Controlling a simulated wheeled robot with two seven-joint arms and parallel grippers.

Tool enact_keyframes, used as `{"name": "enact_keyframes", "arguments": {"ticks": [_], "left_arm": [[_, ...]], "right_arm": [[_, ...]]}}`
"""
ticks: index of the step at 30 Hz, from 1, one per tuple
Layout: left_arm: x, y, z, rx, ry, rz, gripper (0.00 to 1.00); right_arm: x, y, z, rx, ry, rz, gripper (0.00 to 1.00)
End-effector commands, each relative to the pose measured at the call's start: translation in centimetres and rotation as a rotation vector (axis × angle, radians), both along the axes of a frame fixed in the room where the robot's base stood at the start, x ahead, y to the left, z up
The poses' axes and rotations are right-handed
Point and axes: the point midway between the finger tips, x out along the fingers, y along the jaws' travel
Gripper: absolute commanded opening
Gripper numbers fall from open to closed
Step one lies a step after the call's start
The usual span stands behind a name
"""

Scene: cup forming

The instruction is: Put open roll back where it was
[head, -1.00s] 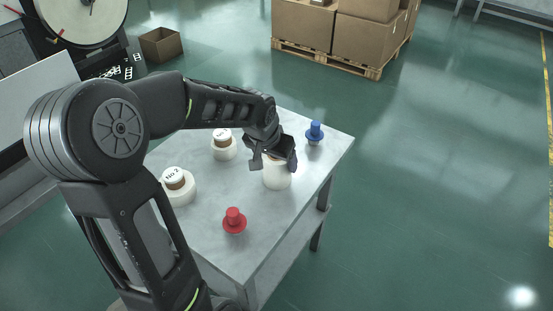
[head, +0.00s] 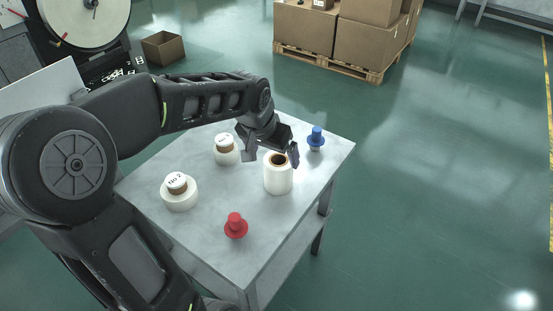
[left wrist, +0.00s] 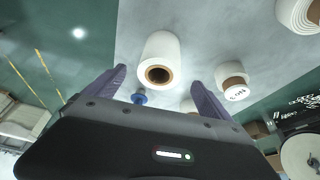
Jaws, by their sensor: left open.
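The open roll (head: 278,175) is a white roll with a bare brown core. It stands upright on the grey table (head: 215,245), near its right edge. In the left wrist view the roll (left wrist: 162,52) shows its core opening between and beyond the fingers. My left gripper (head: 270,150) is open and empty, just above and behind the roll, with a gap visible between them. It also shows in the left wrist view (left wrist: 160,85) with its fingers apart. My right gripper is not in view.
Two capped white rolls stand on the table, one at the back (head: 226,152) and one labelled No 2 at the left (head: 180,195). A red plug (head: 235,226) is at the front and a blue plug (head: 316,140) at the back right corner. Boxes on a pallet (head: 335,62) stand beyond.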

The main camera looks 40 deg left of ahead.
Motion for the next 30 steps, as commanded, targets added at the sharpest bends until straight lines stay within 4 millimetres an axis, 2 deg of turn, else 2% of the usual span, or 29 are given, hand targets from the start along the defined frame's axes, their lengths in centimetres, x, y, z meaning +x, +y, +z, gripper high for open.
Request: {"name": "enact_keyframes", "arguments": {"ticks": [1,3,9,30], "left_arm": [[-0.3,-0.1,1.3,0.002,-0.005,0.000,0.94],[-0.9,-0.1,2.4,0.002,-0.005,-0.001,0.94],[-1.7,-0.3,4.4,0.001,-0.001,-0.001,0.94],[-1.9,-0.3,4.6,0.000,0.000,-0.001,0.94]], "right_arm": [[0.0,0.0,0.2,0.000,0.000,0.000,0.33],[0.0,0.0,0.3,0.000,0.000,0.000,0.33],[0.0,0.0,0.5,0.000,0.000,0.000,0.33],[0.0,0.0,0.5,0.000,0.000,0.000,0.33]]}}
